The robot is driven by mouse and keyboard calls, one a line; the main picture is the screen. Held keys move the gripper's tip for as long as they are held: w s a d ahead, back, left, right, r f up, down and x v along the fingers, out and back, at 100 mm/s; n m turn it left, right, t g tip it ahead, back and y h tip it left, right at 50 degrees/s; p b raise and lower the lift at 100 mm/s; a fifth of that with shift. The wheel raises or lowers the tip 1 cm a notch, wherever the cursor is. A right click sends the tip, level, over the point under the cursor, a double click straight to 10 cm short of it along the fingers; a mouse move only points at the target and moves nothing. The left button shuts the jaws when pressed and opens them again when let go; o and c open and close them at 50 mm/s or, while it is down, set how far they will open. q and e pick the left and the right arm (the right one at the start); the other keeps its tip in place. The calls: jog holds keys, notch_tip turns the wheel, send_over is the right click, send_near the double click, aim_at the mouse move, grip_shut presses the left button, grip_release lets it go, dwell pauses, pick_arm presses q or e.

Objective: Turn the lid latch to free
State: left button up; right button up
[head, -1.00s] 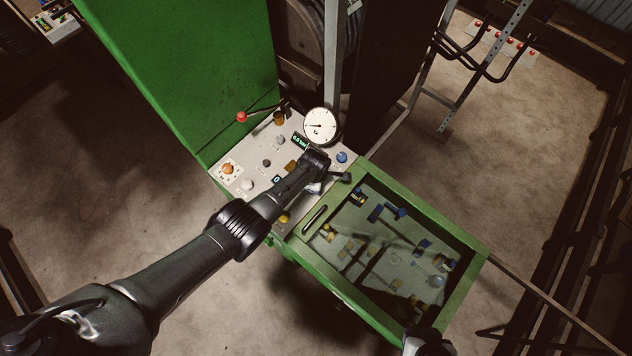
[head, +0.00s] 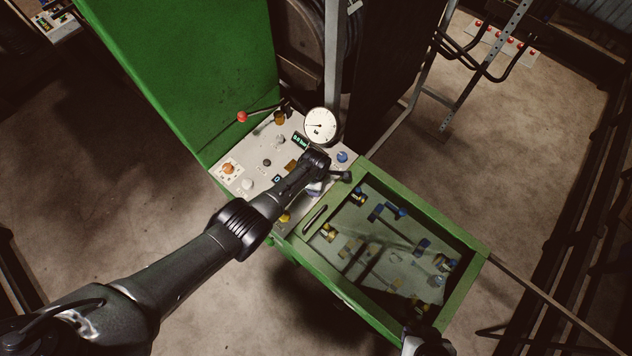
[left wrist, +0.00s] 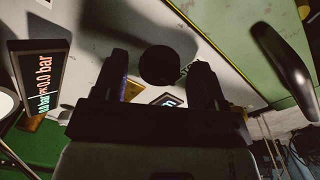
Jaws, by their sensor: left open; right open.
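The green-framed lid (head: 455,306) with a clear window is down over the box, with a dark bar handle (head: 314,219) near its left edge. The handle also shows in the left wrist view (left wrist: 284,62). My left gripper (head: 338,176) is over the panel beside the lid's upper left corner. In the left wrist view its open fingers (left wrist: 160,82) stand on either side of a round black knob (left wrist: 159,65), perhaps the lid latch; contact cannot be told. My right gripper (head: 424,343) is at the lid's lower edge, partly cut off.
A tall green cabinet (head: 190,70) stands behind. Fittings show through the lid window.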

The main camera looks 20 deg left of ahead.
pick_arm(q)
jog(key=shift+r+p, duration=0.3)
jog(key=shift+r, duration=0.05)
notch_tip(320, 180, up, 5)
jog(key=p, duration=0.3)
jog(key=shift+s+r, duration=0.15)
jog(key=shift+r, duration=0.05)
notch_tip(320, 180, up, 8)
jog(key=shift+s+f+p, duration=0.15)
jog(key=shift+s+p, duration=0.05)
jog(key=shift+p, duration=0.25)
